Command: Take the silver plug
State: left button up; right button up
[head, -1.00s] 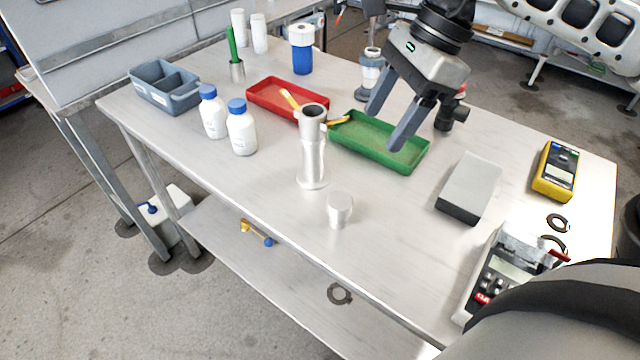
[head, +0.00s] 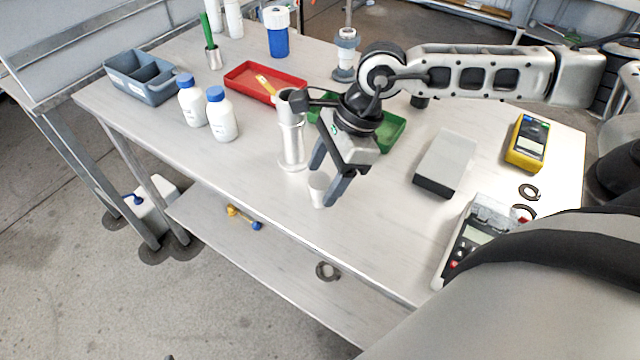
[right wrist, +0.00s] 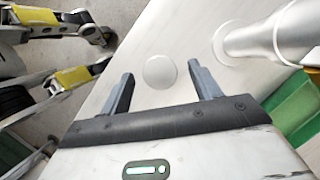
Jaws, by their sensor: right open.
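The silver plug (head: 318,190) is a short pale metal cylinder standing on the table near its front edge. In the right wrist view the plug (right wrist: 160,72) shows its round top, just beyond and between the fingertips. My right gripper (head: 325,186) is open and empty, its two fingers pointing down around the plug's position. In the right wrist view the gripper (right wrist: 160,80) has its fingers spread wide. I cannot tell whether a finger touches the plug. The silver reactor tube (head: 291,140) stands upright just left of the gripper.
A green tray (head: 392,132) lies partly hidden behind my arm, with a red tray (head: 238,83) left of it. Two white bottles (head: 221,118) stand at left. A grey block (head: 446,158), a yellow meter (head: 526,143) and a scale (head: 462,240) occupy the right side.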

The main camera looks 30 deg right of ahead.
jog(key=shift+a+f, duration=0.1)
jog(key=shift+f, duration=0.2)
jog(key=c, duration=1.1)
jog(key=shift+r, duration=0.1)
